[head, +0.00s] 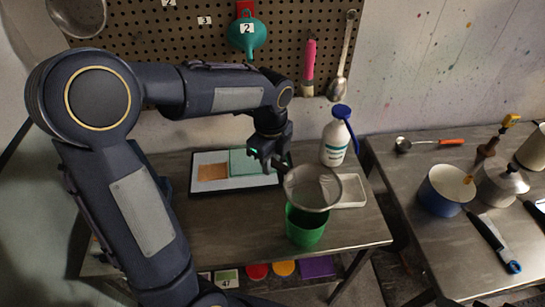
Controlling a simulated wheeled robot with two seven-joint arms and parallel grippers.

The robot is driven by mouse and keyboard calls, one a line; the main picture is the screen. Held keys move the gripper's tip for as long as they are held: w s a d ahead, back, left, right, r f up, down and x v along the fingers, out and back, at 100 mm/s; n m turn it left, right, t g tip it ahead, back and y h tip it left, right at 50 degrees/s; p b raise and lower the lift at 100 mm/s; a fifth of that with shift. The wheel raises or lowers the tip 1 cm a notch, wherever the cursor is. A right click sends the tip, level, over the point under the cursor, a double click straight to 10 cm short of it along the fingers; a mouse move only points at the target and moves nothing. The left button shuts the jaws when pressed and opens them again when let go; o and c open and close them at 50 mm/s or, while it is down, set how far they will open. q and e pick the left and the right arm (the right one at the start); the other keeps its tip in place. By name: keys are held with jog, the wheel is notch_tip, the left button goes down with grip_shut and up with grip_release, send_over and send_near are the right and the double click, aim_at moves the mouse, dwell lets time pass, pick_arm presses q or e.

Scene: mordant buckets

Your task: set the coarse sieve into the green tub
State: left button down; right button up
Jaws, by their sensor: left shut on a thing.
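The coarse sieve (312,187) is a round grey mesh with a metal rim. My left gripper (279,164) is shut on its handle, at the upper left of the rim. The green tub (305,232) stands on the metal table near its front edge. The sieve shows over the tub's mouth and hides much of its opening. I cannot tell whether the sieve's rim touches the tub. My right gripper does not show.
A white bottle with a blue top (336,138) and a white tray (351,191) stand close behind and right of the tub. A dark-framed tablet (206,186) lies to the left. A second table (418,248) at the right holds a blue pot (444,191) and several tools.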

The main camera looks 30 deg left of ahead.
pick_arm(q)
notch_tip(320, 180, down, 8)
jog(key=b, duration=0.5)
jog(key=shift+b, duration=0.3)
jog(key=shift+w+a+r, duration=0.1)
dwell(0.6)
jog(key=shift+f, duration=0.55)
dwell(0.6)
jog(key=c, duration=1.2)
grip_release()
jog(key=shift+r, duration=0.1)
notch_tip(320, 180, up, 8)
jog(key=shift+f+b, duration=0.1)
jog(key=shift+b, duration=0.2)
